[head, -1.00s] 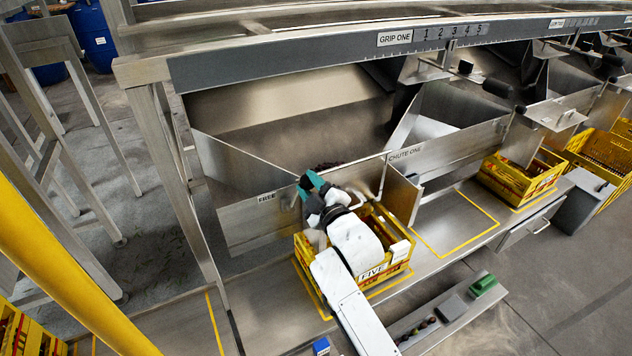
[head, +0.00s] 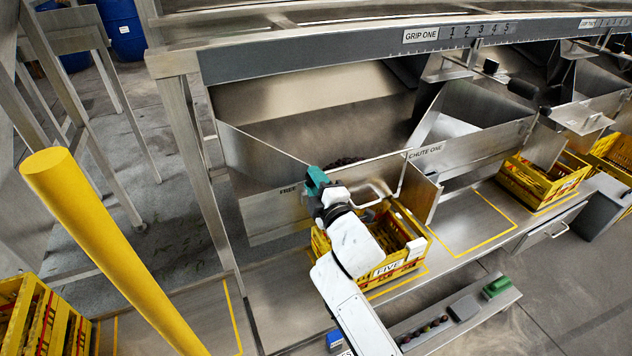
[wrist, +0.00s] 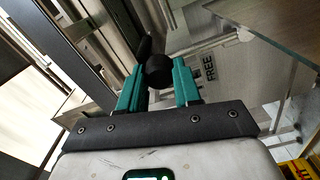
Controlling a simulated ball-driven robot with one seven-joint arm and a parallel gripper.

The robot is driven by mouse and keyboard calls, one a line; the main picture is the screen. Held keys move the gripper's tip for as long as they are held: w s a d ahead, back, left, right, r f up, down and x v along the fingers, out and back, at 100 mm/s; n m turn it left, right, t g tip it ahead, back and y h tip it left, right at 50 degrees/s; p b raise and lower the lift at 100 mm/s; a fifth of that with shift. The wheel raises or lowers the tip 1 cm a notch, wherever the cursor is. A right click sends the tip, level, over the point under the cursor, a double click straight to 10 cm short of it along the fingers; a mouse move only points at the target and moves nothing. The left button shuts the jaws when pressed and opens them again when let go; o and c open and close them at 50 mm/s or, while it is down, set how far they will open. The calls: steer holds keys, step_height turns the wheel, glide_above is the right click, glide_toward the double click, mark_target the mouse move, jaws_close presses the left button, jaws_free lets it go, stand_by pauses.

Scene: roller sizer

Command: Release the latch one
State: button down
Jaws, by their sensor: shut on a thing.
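My gripper (head: 316,180) has teal fingers and is at the front of chute one, just right of the FREE label (head: 288,190). In the wrist view the fingers (wrist: 158,88) are shut on a black round knob (wrist: 158,70), which I take to be the handle of latch one. The FREE label also shows close beyond the right finger (wrist: 208,68). The CHUTE ONE panel (head: 455,158) is to the right of the gripper. My fingers and wrist hide most of the latch in the head view, so its exact position cannot be told.
A yellow crate marked FIVE (head: 388,268) stands on the steel shelf below my arm. Another yellow crate (head: 540,185) stands farther right, past an empty yellow-outlined space (head: 482,225). A yellow post (head: 110,250) rises at the left. A tray (head: 455,318) holds small items at the front.

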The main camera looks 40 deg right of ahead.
steer(key=shift+a+f, duration=0.1)
steer(key=shift+a, duration=0.05)
steer(key=c, duration=0.8)
jaws_free()
steer(key=p+v, duration=0.1)
steer(key=v, duration=0.9)
steer(key=shift+s, duration=0.4)
steer(key=s+f+m+g+y, duration=0.1)
steer(key=s+f+m+g, duration=0.8)
steer(key=s+f, duration=0.25)
steer(key=s+a+f+m+g+y, duration=0.2)
steer(key=s+a+f+g, duration=0.15)
steer(key=s, duration=0.35)
steer(key=s+a+f+m+g+y, duration=0.2)
steer(key=s+a+g, duration=0.15)
steer(key=s, duration=0.35)
step_height(320, 180, up, 19)
steer(key=p, duration=1.8)
steer(key=shift+s+p, duration=0.2)
steer(key=shift+p, duration=0.2)
